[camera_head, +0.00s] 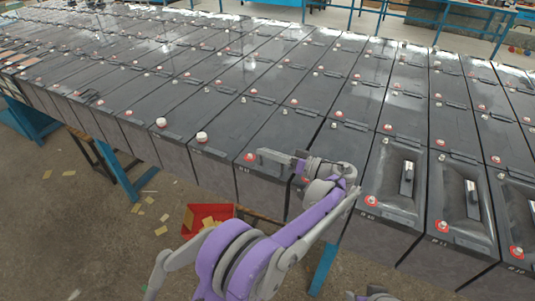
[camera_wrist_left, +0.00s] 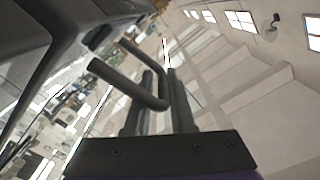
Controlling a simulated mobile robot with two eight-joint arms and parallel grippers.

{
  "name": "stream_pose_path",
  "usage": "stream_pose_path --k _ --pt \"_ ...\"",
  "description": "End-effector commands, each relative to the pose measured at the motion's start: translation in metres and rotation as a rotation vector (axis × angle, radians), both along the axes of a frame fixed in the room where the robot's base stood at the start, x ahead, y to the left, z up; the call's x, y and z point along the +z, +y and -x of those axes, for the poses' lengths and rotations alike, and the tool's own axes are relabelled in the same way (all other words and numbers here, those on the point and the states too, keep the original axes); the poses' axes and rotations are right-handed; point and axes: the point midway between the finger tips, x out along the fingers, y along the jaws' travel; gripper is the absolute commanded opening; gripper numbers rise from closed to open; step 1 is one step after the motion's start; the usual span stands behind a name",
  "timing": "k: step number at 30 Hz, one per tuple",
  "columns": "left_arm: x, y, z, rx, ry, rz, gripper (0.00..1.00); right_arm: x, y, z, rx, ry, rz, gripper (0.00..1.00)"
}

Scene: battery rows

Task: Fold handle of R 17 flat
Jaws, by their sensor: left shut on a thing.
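My left gripper (camera_head: 298,165) is at the front-row battery (camera_head: 275,140) in the middle of the head view, just above its near end. A grey bar-like handle (camera_head: 273,156) reaches left from the fingers, near a red terminal cap. In the left wrist view my left gripper (camera_wrist_left: 162,100) is shut on a dark, U-bent handle (camera_wrist_left: 128,82), with its bend between the fingers. The dark battery side (camera_wrist_left: 45,55) fills the upper left there. I cannot read the label R 17; my wrist covers part of the battery front.
Batteries stand in close rows to the back. At the right, front batteries have recessed tops with raised handles, such as this one (camera_head: 407,178). A red bin (camera_head: 207,213) stands on the floor (camera_head: 95,235), which has scattered yellowish scraps. A blue frame leg (camera_head: 122,178) stands below the row.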

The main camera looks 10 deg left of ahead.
Motion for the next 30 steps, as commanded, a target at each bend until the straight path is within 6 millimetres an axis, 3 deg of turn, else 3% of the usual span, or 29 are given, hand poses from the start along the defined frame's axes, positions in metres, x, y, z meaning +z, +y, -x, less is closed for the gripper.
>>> stream_pose_path --k 19,30 --pt "-0.003 -0.007 -0.024 0.002 0.379 -0.123 0.0 -0.007 0.0 0.002 0.0 0.004 0.0 0.5" --pt "-0.005 -0.009 -0.029 0.001 0.484 -0.157 0.0 -0.009 0.0 0.003 0.0 0.005 0.0 0.5"
